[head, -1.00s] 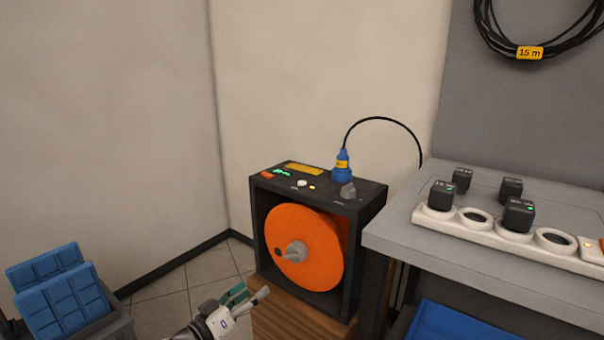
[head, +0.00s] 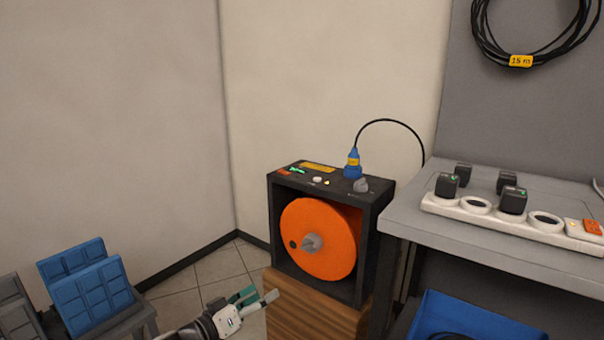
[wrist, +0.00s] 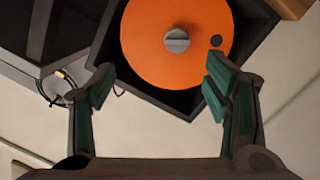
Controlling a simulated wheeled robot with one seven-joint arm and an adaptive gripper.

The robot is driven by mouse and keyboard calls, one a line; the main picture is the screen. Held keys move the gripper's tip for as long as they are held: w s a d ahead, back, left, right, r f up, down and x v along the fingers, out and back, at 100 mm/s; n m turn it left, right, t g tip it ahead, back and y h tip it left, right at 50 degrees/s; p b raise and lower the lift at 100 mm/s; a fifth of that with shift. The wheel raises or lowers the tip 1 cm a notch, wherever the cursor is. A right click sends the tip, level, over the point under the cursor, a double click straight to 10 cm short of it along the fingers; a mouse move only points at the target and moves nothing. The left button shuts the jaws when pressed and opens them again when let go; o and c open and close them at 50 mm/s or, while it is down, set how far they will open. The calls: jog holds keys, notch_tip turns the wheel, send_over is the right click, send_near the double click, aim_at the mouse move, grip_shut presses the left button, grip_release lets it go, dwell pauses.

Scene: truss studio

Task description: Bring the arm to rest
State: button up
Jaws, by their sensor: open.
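My gripper (head: 256,298) shows at the bottom of the head view, in front of and left of the wooden stand. Its green-padded fingers are apart with nothing between them. In the wrist view my gripper (wrist: 160,95) is also open and empty, its fingers spread across the lower part of the picture. Beyond the fingertips is an orange reel (wrist: 165,60) with a grey knob. The reel (head: 312,262) sits in a black box (head: 276,225) in the head view. A gap shows between the gripper and the reel in the head view.
The black box stands on a wooden stand (head: 300,310). A blue plug (head: 353,163) with a black cable is on its top. A grey bench (head: 430,222) with a white charger strip (head: 480,215) is at right. Blue panels (head: 90,290) stand at lower left. Floor tiles between are clear.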

jog(key=s+d+r+m+g, duration=0.1)
jog(key=s+d+r+g, duration=0.25)
jog(key=d, duration=0.35)
jog(key=s+d+r+m+g+y, duration=0.1)
jog(key=s+d+r+g, duration=0.2)
jog(key=d, duration=0.4)
jog(key=s+d+r+m+g, duration=0.1)
jog(key=d+r+g, duration=0.35)
jog(key=d, duration=0.25)
jog(key=s+d+r+n+g+y, duration=0.1)
jog(key=s+d+r+y, duration=0.25)
jog(key=s, duration=0.45)
jog(key=s+d+r+n+g+y, duration=0.1)
jog(key=s+d+r+y, duration=0.2)
jog(key=s, duration=0.4)
jog(key=s+d+r+g+y, duration=0.1)
jog(key=s+d+r+y, duration=0.15)
jog(key=s+r, duration=0.4)
jog(key=s+f+n+t+y, duration=0.2)
jog(key=s+n, duration=0.1)
jog(key=s, duration=1.2)
notch_tip(320, 180, up, 29)
jog(key=t+p, duration=0.3)
jog(key=p, duration=2.3)
jog(key=shift+p, duration=0.35)
jog(key=shift+w+f, duration=0.1)
